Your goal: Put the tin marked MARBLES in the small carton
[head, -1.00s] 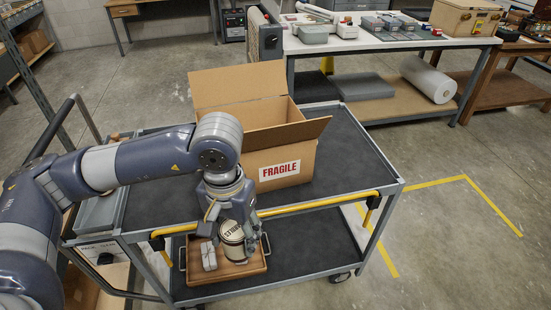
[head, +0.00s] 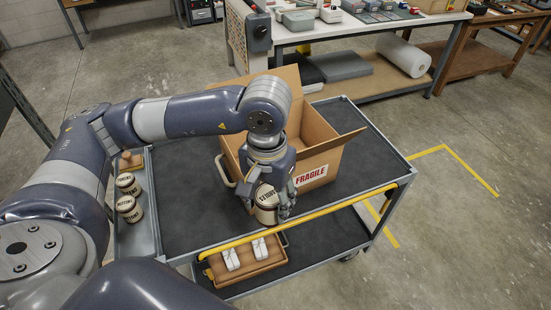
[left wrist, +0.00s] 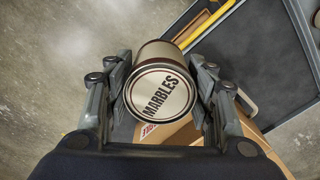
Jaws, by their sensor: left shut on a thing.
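My left gripper (head: 268,212) is shut on a cream tin with a dark rim (head: 266,197). In the left wrist view the tin's lid (left wrist: 163,92) reads MARBLES, and the fingers of the left gripper (left wrist: 162,95) are on both sides of it. In the head view the tin is in front of the open brown carton marked FRAGILE (head: 318,165), outside it and by its near left part. My gripper and wrist hide part of the carton's front. The carton's flaps stand open. A corner of it also shows in the left wrist view (left wrist: 182,130). My right gripper is not in view.
The carton stands on the cart's dark top (head: 365,160), clear to its right. A yellow handle bar (head: 330,209) runs along the near edge. A wooden tray (head: 252,266) with white objects sits on the lower shelf.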

